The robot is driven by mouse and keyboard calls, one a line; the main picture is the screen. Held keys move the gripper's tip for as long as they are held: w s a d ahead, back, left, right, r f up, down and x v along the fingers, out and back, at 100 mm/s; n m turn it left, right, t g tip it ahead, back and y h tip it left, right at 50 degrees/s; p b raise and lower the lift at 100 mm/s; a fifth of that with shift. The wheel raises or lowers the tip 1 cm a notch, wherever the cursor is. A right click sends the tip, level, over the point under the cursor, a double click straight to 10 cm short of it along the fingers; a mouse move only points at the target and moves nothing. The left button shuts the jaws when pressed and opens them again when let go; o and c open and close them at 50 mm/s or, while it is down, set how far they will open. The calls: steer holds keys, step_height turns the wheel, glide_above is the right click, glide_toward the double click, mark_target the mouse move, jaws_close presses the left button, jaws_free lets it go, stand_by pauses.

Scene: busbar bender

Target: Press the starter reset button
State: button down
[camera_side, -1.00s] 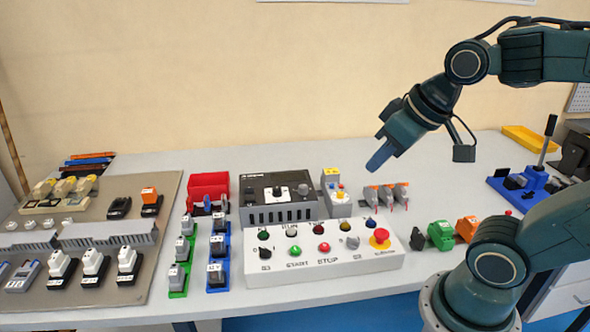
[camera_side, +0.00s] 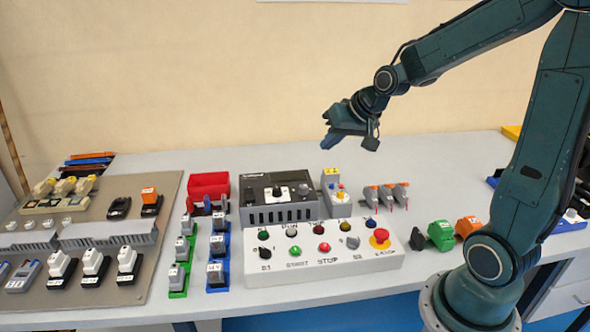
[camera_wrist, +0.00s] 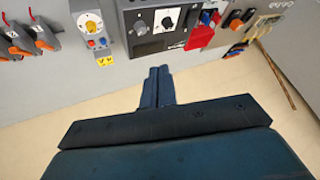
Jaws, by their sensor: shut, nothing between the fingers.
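The starter appears to be the small grey block (camera_side: 333,203) with a yellow label, standing right of the grey and black device in the side view. Small coloured controls (camera_side: 340,190) sit on its face; which one is the reset button is too small to tell. In the wrist view the starter (camera_wrist: 84,14) is at the upper left, with a yellow knob (camera_wrist: 91,26) and a blue control (camera_wrist: 102,41). My gripper (camera_side: 327,142) is above and behind the starter, apart from it. Its fingers (camera_wrist: 158,72) are shut together and empty in the wrist view.
The grey and black device (camera_side: 280,205) stands left of the starter, with a red bin (camera_side: 208,184) beyond. Several grey and orange terminals (camera_side: 386,194) stand to its right. The white button panel (camera_side: 325,263) lies in front. Bare table is behind the starter.

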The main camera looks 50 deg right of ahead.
steer(key=w+d+f+m, duration=0.2)
steer(key=d+f, duration=0.2)
steer(key=d, duration=0.2)
steer(key=w+d+f+m+t+h, duration=0.1)
steer(key=w+d+f+m, duration=0.1)
steer(key=d+f, duration=0.2)
steer(key=d, duration=0.2)
steer(key=shift+w+d+f+m, duration=0.2)
steer(key=shift+w+d+m, duration=0.1)
steer(key=shift+m, duration=0.1)
steer(key=shift+f, duration=0.1)
glide_above(334, 190)
steer(key=shift+d+f, duration=0.1)
steer(key=shift+f, duration=4.2)
steer(key=shift+f, duration=0.85)
steer(key=shift+r, duration=0.85)
